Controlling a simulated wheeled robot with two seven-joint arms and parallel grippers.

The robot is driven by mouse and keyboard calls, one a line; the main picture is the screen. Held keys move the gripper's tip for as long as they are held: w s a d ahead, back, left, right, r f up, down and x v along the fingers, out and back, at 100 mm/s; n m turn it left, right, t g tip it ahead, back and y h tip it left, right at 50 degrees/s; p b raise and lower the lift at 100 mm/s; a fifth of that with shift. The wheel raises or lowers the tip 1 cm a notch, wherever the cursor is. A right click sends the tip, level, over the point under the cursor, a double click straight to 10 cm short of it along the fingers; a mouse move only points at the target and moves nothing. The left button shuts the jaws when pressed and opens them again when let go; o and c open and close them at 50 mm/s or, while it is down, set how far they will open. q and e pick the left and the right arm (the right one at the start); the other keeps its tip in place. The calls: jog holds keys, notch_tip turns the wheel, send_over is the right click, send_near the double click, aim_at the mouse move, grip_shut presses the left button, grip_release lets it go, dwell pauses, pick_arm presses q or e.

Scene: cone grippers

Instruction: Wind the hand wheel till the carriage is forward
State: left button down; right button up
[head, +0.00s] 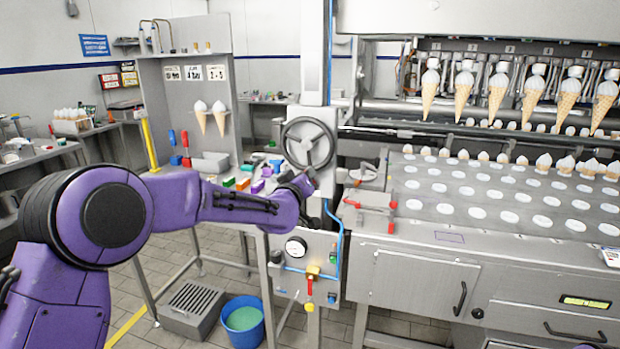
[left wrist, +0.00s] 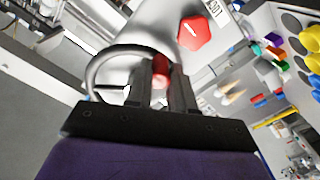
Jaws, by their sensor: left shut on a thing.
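The dark hand wheel (head: 307,143) stands upright on a grey column left of the big machine. My left gripper (head: 308,182) is at the wheel's lower edge. In the left wrist view, the fingers (left wrist: 163,85) are shut on the wheel's red handle (left wrist: 162,66), and part of the wheel's rim (left wrist: 93,72) curves away to the left. The carriage appears to be the row of cone grippers (head: 535,69) at the machine's upper right. They hold several ice cream cones (head: 465,83) above the perforated deck (head: 470,205). My right gripper is not in view.
Below the wheel is a panel with a gauge (head: 296,247) and a red-handled yellow valve (head: 312,272). A blue bucket (head: 244,322) and a grey step (head: 193,305) stand on the floor. A workbench with coloured blocks (head: 243,184) is to the left.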

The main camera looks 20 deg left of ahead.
pick_arm(q)
jog(key=shift+a+f+m, duration=0.3)
jog(key=shift+a+m, duration=0.2)
jog(key=shift+m, duration=0.2)
jog(key=c, duration=1.1)
grip_release()
jog(key=shift+c, duration=0.2)
jog(key=shift+o, duration=0.9)
jog(key=shift+a+r, duration=0.1)
jog(key=shift+a, duration=0.1)
jog(key=shift+d, duration=0.1)
jog(key=s+b, duration=0.3)
jog(key=s, duration=0.7)
jog(key=shift+s, duration=0.3)
